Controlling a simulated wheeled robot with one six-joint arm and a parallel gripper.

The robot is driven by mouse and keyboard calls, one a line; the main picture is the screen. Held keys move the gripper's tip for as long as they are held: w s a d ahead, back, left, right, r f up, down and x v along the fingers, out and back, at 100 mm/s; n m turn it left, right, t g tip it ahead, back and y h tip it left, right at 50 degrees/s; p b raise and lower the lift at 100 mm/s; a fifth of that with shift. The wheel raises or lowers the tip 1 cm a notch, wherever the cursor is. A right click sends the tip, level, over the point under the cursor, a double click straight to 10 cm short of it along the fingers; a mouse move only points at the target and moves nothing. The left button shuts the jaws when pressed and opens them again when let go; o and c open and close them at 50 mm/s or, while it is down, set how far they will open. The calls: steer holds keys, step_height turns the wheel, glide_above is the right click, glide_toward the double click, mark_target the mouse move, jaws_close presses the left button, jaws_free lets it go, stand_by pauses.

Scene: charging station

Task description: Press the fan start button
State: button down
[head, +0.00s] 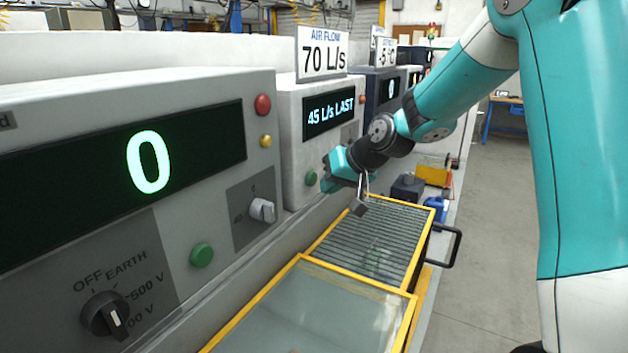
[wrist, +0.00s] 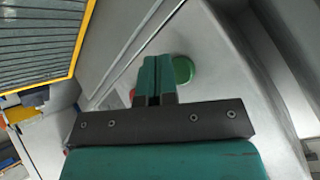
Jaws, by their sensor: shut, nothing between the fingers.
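A round green button (head: 311,177) sits low on the front of the grey box (head: 292,130) under the "AIR FLOW 70 L/s" sign; the box's display reads "45 L/s LAST". The green button also shows in the wrist view (wrist: 184,69), just right of my fingertips and partly covered by them. My gripper (head: 325,186) is in front of this box, close to the button's right side in the head view. Its teal fingers are together and empty in the wrist view (wrist: 157,64). Whether they touch the button or box cannot be told.
A nearer box (head: 228,185) has its own green button (head: 202,254), red and yellow lights and a dial (head: 105,315). A yellow-framed tray with a ribbed panel (head: 352,247) lies below my gripper.

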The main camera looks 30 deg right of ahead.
steer(key=shift+w+a, duration=0.1)
steer(key=shift+w, duration=0.05)
steer(key=shift+w+a, duration=0.15)
steer(key=shift+w, duration=0.05)
stand_by(0.3)
steer(key=shift+w+a, duration=0.2)
steer(key=shift+w, duration=0.1)
stand_by(0.6)
stand_by(0.4)
steer(key=shift+s+d, duration=0.45)
steer(key=shift+s, duration=0.2)
steer(key=s+d, duration=0.1)
steer(key=s, duration=0.1)
steer(key=s+d+b, duration=0.1)
steer(key=s, duration=0.1)
steer(key=shift+s+d, duration=0.1)
steer(key=shift+d, duration=0.25)
stand_by(0.6)
